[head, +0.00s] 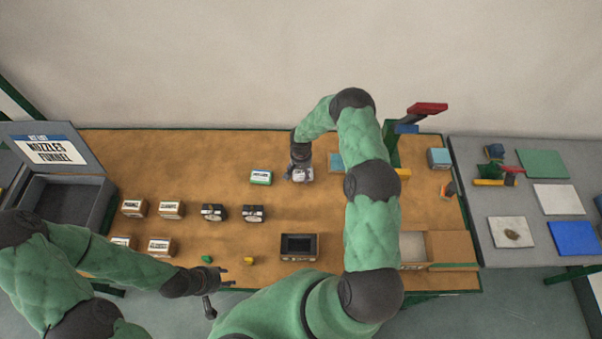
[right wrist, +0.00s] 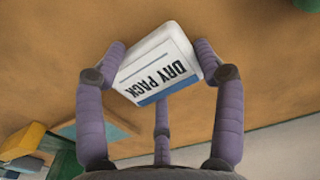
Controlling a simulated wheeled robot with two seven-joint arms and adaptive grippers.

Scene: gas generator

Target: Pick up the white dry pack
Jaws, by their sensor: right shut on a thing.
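The white dry pack (right wrist: 156,66) fills the middle of the right wrist view, with its "DRY PACK" label and blue stripe facing the camera. My right gripper (right wrist: 160,60) is shut on it, with fingers on both sides of the pack. In the head view my right gripper (head: 299,174) is over the back middle of the table, and the white pack shows partly under it. I cannot tell whether the pack is clear of the table. My left gripper (head: 224,280) is near the table's front edge, apart from the pack, with its fingers spread and empty.
A green-and-white pack (head: 261,177) lies just left of my right gripper. Several small boxes (head: 170,209) stand on the left of the wooden table (head: 330,220). A dark device (head: 299,247) stands at the front middle. An open cardboard box (head: 450,247) is at the front right.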

